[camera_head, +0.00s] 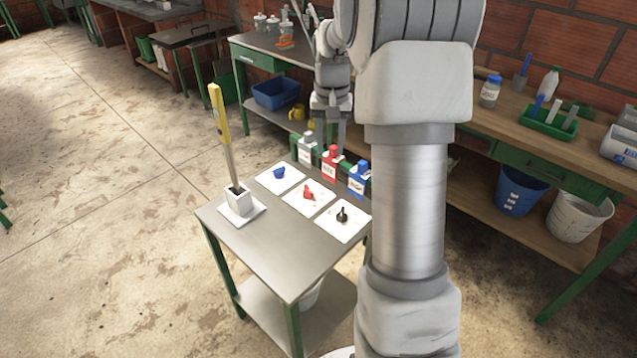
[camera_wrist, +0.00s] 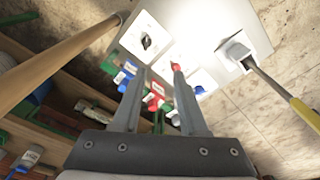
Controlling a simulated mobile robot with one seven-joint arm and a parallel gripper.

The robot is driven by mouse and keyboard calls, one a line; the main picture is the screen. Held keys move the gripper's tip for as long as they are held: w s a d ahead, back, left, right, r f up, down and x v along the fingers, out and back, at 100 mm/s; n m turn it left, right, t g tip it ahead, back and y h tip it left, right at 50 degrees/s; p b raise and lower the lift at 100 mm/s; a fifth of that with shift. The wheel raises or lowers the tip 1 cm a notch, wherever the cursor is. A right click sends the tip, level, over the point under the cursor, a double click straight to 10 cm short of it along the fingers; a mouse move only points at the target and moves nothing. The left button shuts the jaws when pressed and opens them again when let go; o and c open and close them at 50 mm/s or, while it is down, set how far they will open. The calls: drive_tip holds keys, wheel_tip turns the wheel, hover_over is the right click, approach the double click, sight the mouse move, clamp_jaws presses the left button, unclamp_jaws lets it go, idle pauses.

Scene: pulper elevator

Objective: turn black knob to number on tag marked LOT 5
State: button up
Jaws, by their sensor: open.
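The black knob (camera_head: 342,215) sits on a white plate at the right end of a small metal-topped table; it also shows in the wrist view (camera_wrist: 146,42). Its pointer direction is hard to read. A red knob (camera_head: 309,192) and a blue knob (camera_head: 279,172) sit on plates beside it. Behind them stand grey (camera_head: 307,148), red (camera_head: 329,163) and blue (camera_head: 358,179) holders with white tags; I cannot read the lettering or find LOT 5. My gripper (camera_wrist: 160,72) is open and empty, above the back of the table, apart from the knobs and partly hidden by my arm in the head view.
A yellow-handled tool (camera_head: 219,115) stands upright in a white holder (camera_head: 239,200) on the table's left. A bench (camera_head: 480,120) with bottles and a green tray (camera_head: 548,122) is at right. Another bench with a blue bin (camera_head: 277,93) is behind. Open floor lies left.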

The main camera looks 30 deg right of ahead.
drive_tip(key=m, duration=0.2)
hover_over(343, 209)
wheel_tip(343, 209, down, 9)
drive_tip(key=shift+g, duration=0.4)
wheel_tip(343, 209, down, 17)
drive_tip(key=shift+a+r+b, duration=0.1)
drive_tip(key=shift+b, duration=0.75)
clamp_jaws()
